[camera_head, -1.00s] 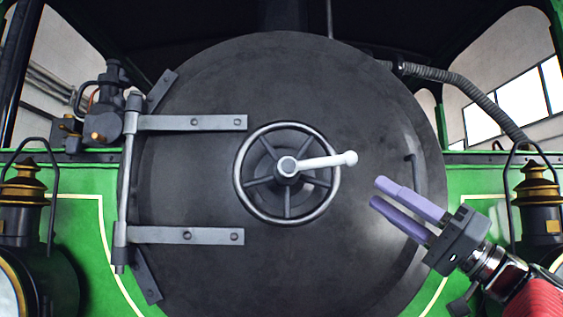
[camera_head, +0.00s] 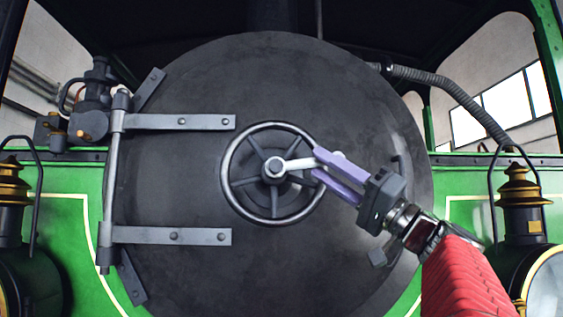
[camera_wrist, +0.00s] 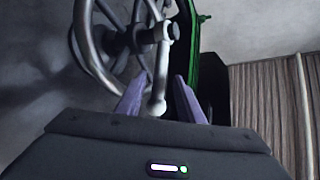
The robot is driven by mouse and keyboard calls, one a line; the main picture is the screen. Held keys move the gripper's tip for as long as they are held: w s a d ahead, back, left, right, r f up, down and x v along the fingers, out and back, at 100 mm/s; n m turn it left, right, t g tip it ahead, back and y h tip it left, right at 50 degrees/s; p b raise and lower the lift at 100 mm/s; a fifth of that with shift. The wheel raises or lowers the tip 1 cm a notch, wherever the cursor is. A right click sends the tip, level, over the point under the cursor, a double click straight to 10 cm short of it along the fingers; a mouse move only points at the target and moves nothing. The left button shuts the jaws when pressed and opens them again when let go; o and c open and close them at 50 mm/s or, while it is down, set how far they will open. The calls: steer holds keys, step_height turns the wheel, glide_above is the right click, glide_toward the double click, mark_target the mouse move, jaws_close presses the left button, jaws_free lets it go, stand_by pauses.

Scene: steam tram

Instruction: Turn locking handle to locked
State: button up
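The locking handle (camera_head: 293,165) is a pale grey lever on the hub of a spoked handwheel (camera_head: 230,180), in the middle of the round black smokebox door (camera_head: 200,80). It points right and slightly up in the head view. My gripper (camera_head: 318,163) has its purple fingers over the outer part of the handle, which they partly hide; the knob shows just behind them. In the wrist view the handle (camera_wrist: 158,85) hangs down from the hub with its knob end between the two open fingers (camera_wrist: 160,95). A gap shows beside the handle, mainly on the right.
Two hinge straps (camera_head: 180,122) hold the door at the left. A small grab handle (camera_head: 397,170) is on the door's right side, near my wrist. Brass-topped lamps stand at left (camera_head: 12,195) and right (camera_head: 518,195). A ribbed hose (camera_head: 450,90) runs at upper right.

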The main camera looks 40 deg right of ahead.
steer(key=shift+x, duration=1.4)
jaws_close()
